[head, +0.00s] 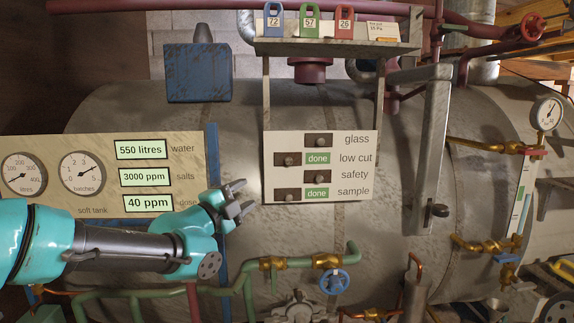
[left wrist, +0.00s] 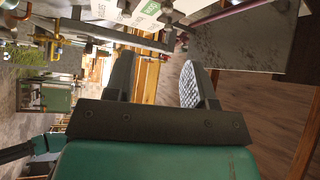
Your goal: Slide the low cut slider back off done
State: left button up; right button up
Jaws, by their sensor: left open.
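The low cut slider (head: 288,159) is a dark knob on the white slider board, on the left of its row. A green "done" tag (head: 318,158) shows beside it, left of the words "low cut". The sample slider (head: 288,194) is also on the left with a green "done" tag showing. The glass slider (head: 318,140) and safety slider (head: 319,175) sit to the right, with no tag showing. My left gripper (head: 245,203) is open and empty, just left of the board's lower edge. In the left wrist view its fingers (left wrist: 158,85) are apart. My right gripper is not in view.
A gauge panel (head: 110,215) with readouts stands left of the board. Coloured padlocks (head: 309,24) hang on the shelf above. A grey lever (head: 434,145) stands right of the board. Green pipes and a blue valve wheel (head: 334,281) lie below.

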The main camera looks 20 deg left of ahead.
aim_at(288, 162)
pick_arm(q)
jog(key=shift+s+r+h, duration=0.25)
jog(key=shift+r+h, duration=0.05)
jog(key=shift+r, duration=0.3)
jog(key=x, duration=1.7)
jog(key=shift+w+r, duration=0.1)
jog(key=shift+w, duration=0.1)
grip_shut()
